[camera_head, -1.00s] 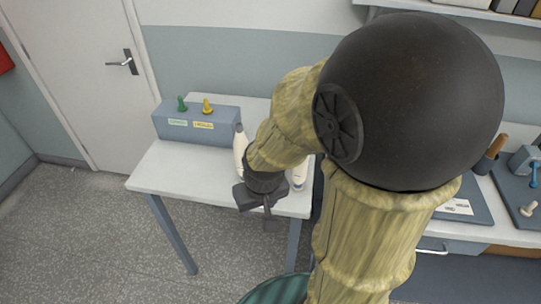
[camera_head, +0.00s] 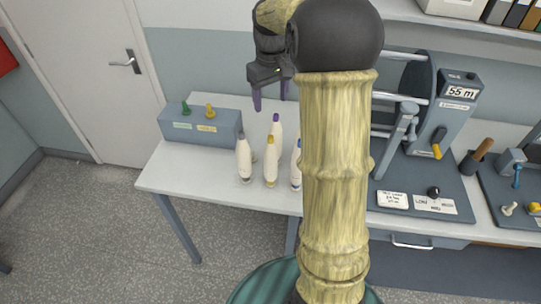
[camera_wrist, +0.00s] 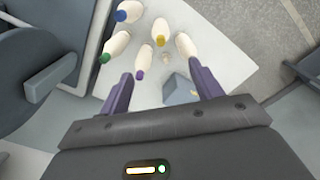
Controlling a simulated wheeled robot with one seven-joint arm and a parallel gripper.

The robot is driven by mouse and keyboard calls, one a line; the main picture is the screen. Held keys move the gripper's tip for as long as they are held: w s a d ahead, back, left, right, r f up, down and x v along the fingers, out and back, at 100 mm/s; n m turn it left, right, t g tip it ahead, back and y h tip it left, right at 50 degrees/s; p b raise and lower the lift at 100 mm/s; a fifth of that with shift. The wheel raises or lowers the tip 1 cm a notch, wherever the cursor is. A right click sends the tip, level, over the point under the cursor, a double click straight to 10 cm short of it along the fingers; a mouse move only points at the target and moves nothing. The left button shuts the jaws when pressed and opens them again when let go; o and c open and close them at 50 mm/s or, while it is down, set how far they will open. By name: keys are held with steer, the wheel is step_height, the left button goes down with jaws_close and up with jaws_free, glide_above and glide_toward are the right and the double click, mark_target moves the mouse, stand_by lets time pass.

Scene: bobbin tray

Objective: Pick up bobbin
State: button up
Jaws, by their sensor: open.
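Several cream bobbins with coloured tips stand upright on the white table. In the head view I see one with a grey tip (camera_head: 243,160), one with a yellow tip (camera_head: 271,166), one with a purple tip (camera_head: 277,130) and one at the right (camera_head: 296,168), partly hidden by my arm. The wrist view shows purple-tipped (camera_wrist: 142,58), green-tipped (camera_wrist: 117,43), blue-tipped (camera_wrist: 131,10), yellow-tipped (camera_wrist: 160,28) and grey-tipped (camera_wrist: 186,46) ones. My gripper (camera_head: 271,98) is open and empty, raised above and behind the bobbins, with its fingers pointing down; the wrist view shows both fingers (camera_wrist: 163,82).
A blue-grey box (camera_head: 200,128) with green and yellow pegs stands at the table's left back. A winding machine (camera_head: 440,115) with a "55 m" display stands on the right. A shelf (camera_head: 410,10) hangs above. The table's front left is clear.

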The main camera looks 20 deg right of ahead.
mark_target(270, 136)
steer(key=shift+f, duration=0.1)
step_height(270, 136, down, 12)
steer(key=p, duration=0.3)
stand_by(0.4)
steer(key=shift+a+f+p, duration=0.1)
steer(key=shift+f+p, duration=1.4)
steer(key=shift+f, duration=1.1)
steer(key=shift+s, duration=0.1)
steer(key=c, duration=1.4)
steer(key=shift+r, duration=0.15)
